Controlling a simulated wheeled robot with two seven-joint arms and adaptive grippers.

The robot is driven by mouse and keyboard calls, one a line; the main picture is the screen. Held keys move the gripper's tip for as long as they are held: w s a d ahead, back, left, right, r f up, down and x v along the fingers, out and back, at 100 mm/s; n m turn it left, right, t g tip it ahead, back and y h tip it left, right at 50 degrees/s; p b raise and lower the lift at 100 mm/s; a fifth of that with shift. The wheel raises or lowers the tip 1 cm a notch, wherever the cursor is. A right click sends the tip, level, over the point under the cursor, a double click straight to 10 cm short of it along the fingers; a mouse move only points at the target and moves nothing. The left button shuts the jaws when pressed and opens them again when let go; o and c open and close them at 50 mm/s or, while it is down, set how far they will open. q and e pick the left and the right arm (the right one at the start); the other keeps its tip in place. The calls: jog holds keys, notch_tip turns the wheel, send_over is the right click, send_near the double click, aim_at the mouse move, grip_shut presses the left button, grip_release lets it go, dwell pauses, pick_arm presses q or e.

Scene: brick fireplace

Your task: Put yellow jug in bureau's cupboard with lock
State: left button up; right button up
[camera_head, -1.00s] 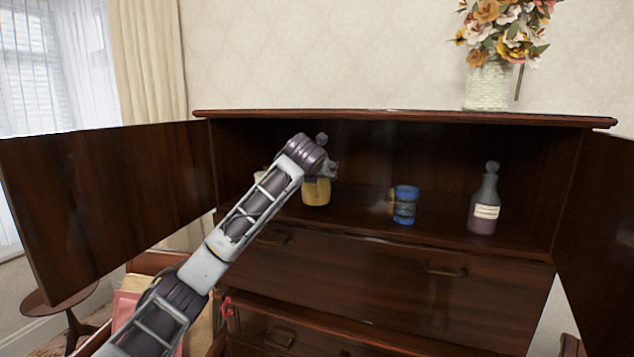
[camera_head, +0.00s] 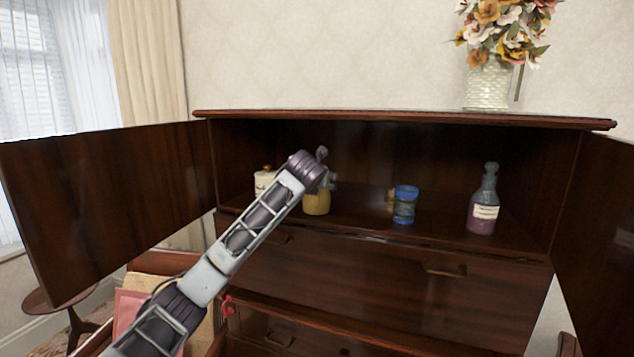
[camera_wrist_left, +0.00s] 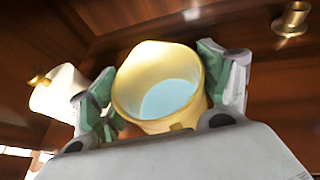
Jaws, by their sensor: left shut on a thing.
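The yellow jug (camera_head: 316,203) is inside the open cupboard of the dark wooden bureau (camera_head: 400,260), toward its left side. My left gripper (camera_head: 325,178) is shut on the jug. In the left wrist view the jug (camera_wrist_left: 160,88) sits between the two green-padded fingers, its pale blue inside showing. The head view hides part of the jug behind my wrist, and I cannot tell whether its base touches the shelf. My right gripper is not in view.
A white lidded jar (camera_head: 264,182) stands left of the jug. A blue cup (camera_head: 405,205) and a labelled bottle (camera_head: 483,205) stand to the right. Both cupboard doors, left (camera_head: 105,200) and right (camera_head: 605,230), are open. A flower vase (camera_head: 488,85) stands on top.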

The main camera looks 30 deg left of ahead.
pick_arm(q)
jog(key=o, duration=1.5)
jog(key=shift+c, duration=0.2)
jog(key=shift+s, duration=0.1)
jog(key=b+v, duration=0.2)
jog(key=v, duration=1)
jog(key=shift+b, duration=0.4)
jog(key=shift+f, duration=0.1)
